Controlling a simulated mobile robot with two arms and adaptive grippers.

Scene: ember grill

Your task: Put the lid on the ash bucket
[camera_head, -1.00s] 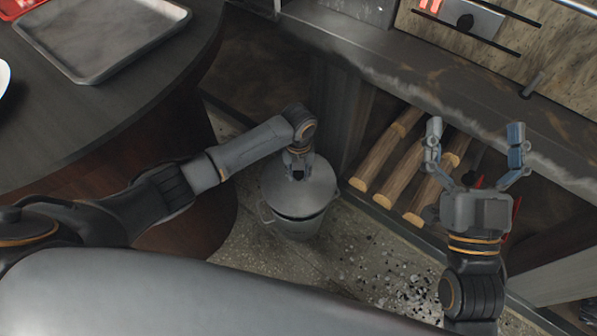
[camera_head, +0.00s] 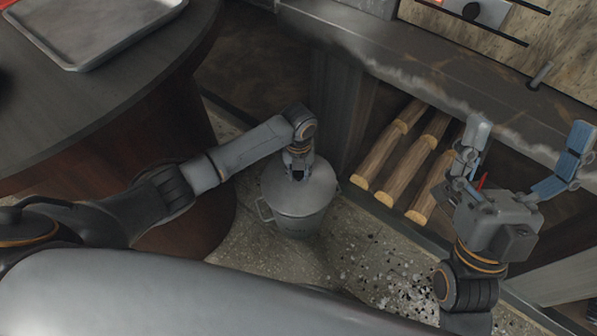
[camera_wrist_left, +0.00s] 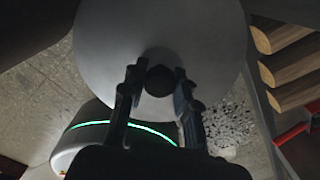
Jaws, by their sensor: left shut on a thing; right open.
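The ash bucket (camera_head: 297,222) is a grey metal pail with side handles, standing on the floor left of the log niche. Its round grey lid (camera_head: 316,187) lies over the bucket's mouth and looks about level; whether it is fully seated I cannot tell. My left gripper (camera_head: 298,174) points down at the lid's middle and is shut on its knob. In the left wrist view the lid (camera_wrist_left: 205,45) fills the upper middle, with the dark knob (camera_wrist_left: 160,80) between the fingers; the bucket is hidden there. My right gripper (camera_head: 526,160) is open and empty at the right.
A dark round table (camera_head: 120,105) with a metal tray (camera_head: 95,30) stands at the left. Several logs (camera_head: 410,155) lie in the niche under the stone counter (camera_head: 400,60). Ash and debris (camera_head: 390,265) are scattered on the floor right of the bucket.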

